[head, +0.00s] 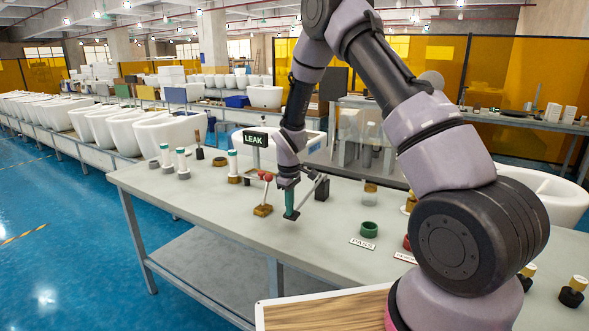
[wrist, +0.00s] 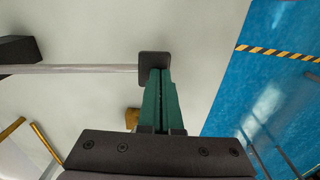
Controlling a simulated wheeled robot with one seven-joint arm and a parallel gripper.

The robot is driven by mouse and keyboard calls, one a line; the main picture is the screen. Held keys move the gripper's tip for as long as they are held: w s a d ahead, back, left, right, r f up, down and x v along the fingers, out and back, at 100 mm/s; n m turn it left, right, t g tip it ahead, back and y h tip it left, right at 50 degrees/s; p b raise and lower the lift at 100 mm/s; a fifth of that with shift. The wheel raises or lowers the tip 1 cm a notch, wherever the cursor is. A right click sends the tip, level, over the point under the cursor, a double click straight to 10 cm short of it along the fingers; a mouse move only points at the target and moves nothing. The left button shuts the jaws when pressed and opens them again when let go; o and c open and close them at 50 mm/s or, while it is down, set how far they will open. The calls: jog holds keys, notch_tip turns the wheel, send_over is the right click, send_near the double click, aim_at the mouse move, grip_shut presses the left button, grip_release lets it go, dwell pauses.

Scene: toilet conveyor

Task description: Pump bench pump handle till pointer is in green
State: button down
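My gripper (head: 291,205) points down over the bench with green fingers. In the wrist view its fingers (wrist: 162,98) lie close together, with only a thin gap between them. Their tips are at a dark square grip (wrist: 154,58) on the end of a grey rod (wrist: 80,69). I see no part of the grip clearly between the fingers; they seem to rest on or against it. The rod runs to a black block (wrist: 18,50), which also shows in the head view (head: 321,187). I cannot make out a pointer or green zone.
A dark sign reading LEAK (head: 255,139) stands behind a red ball (head: 267,176) and a brass block (head: 263,210). White-and-green cylinders (head: 182,160) stand on the left of the bench (head: 190,200). A green ring (head: 368,229) lies near a PASS label (head: 362,243). The bench front is clear.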

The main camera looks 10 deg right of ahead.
jog(key=shift+s+a+f, duration=0.1)
jog(key=shift+s+f, duration=0.3)
jog(key=shift+f, duration=0.05)
jog(key=shift+a+r, duration=0.1)
jog(key=shift+r, duration=0.2)
notch_tip(320, 180, up, 14)
jog(key=s+a, duration=0.1)
jog(key=shift+s+a, duration=0.3)
